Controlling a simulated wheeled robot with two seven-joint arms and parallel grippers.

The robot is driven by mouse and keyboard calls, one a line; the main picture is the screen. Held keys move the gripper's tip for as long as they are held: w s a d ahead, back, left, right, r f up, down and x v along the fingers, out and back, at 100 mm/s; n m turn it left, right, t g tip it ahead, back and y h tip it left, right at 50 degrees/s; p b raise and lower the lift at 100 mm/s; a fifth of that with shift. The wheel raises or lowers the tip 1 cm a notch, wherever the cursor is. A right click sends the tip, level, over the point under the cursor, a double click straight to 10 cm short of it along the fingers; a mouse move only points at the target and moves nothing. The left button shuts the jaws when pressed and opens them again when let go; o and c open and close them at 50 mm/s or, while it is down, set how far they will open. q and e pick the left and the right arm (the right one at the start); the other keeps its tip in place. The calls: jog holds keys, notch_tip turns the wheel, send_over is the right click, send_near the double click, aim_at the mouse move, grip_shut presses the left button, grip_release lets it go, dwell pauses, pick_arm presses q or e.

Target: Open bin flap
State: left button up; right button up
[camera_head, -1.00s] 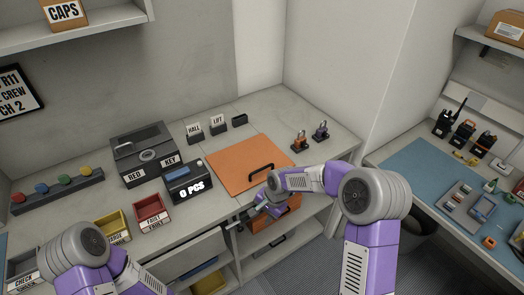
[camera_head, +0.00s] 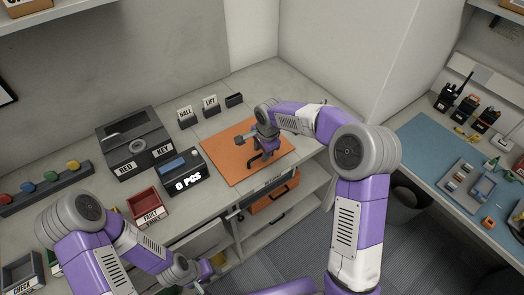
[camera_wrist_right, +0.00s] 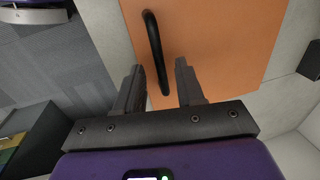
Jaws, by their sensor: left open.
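The bin flap (camera_head: 218,155) is an orange panel lying flat in the counter top. It also fills the upper middle of the right wrist view (camera_wrist_right: 230,45). Its black bar handle (camera_wrist_right: 154,48) shows there just ahead of the fingertips, roughly in line with the gap between them. My right gripper (camera_head: 262,155) is over the flap, pointing down by the handle, which it partly hides in the head view. Its two fingers (camera_wrist_right: 160,75) are apart with nothing held between them. My left gripper (camera_head: 207,275) is low at the counter's front edge, away from the flap.
Left of the flap stand a black counter box reading 0 PCS (camera_head: 186,172), a dark box marked RED and KEY (camera_head: 135,145) and a red tray (camera_head: 145,204). Small HALL and LIFT holders (camera_head: 198,110) stand behind. An orange bin (camera_head: 272,200) shows on the shelf below.

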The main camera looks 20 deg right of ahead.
jog(key=shift+w+f, duration=0.1)
jog(key=shift+f, duration=0.15)
jog(key=shift+c, duration=0.2)
grip_shut()
jog(key=shift+r, duration=0.1)
